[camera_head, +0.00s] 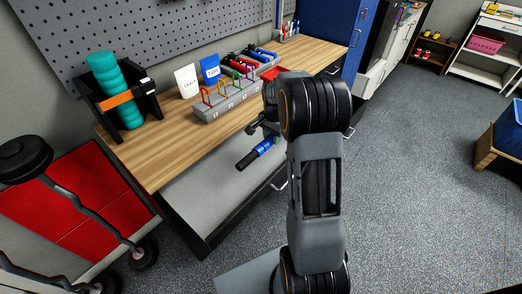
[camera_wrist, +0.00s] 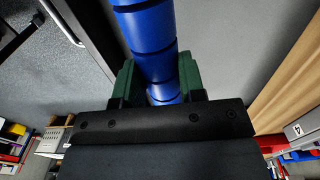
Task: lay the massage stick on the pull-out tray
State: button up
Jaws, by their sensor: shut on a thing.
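The massage stick, with blue rollers and a black end (camera_head: 247,160), sticks out to the lower left of my gripper (camera_head: 268,138). In the wrist view its blue rollers (camera_wrist: 148,28) run up between the green fingers of my gripper (camera_wrist: 157,80), which is shut on it. The far end of the stick is hidden. The pull-out tray (camera_head: 205,200) is a grey surface with a black front edge, drawn out below the wooden bench top. The stick shows over the tray; its height above it is hard to tell. The tray also shows in the wrist view (camera_wrist: 230,45).
The wooden bench top (camera_head: 165,155) borders the tray at the back. It carries a teal roller (camera_head: 117,90) in a black stand, a grey hook rack (camera_head: 228,103), cards and a red tray. A red cabinet (camera_head: 90,210) stands left. Speckled floor is open at right.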

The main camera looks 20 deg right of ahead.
aim_at(262, 157)
jog(key=a+f, duration=0.1)
jog(key=f, duration=0.1)
jog(key=a+f, duration=0.1)
jog(key=a, duration=0.1)
jog(key=shift+w+f, duration=0.4)
jog(key=f, duration=0.1)
jog(key=f+p, duration=0.1)
jog(key=shift+w+a+f, duration=0.1)
jog(key=shift+a+f, duration=0.25)
jog(key=shift+f, duration=0.6)
jog(key=shift+f, duration=0.1)
jog(key=o, duration=1.1)
